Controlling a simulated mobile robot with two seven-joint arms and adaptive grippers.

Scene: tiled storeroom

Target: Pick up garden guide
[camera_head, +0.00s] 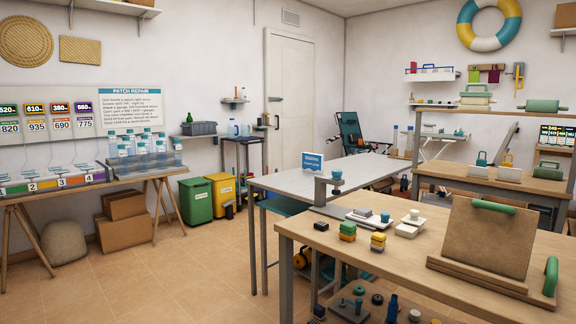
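I cannot make out anything that is clearly the garden guide. A small blue card or booklet (313,162) with white lettering stands upright on the grey table (290,179); its text is too small to read. Neither of my grippers is in view.
Yellow-and-dark blocks (347,231) and white trays (372,218) sit on the near workbench. A trestle table (95,185) with bottles stands left, beside green (196,201) and yellow bins (221,193). Tiled floor (180,275) is clear at the lower left and middle.

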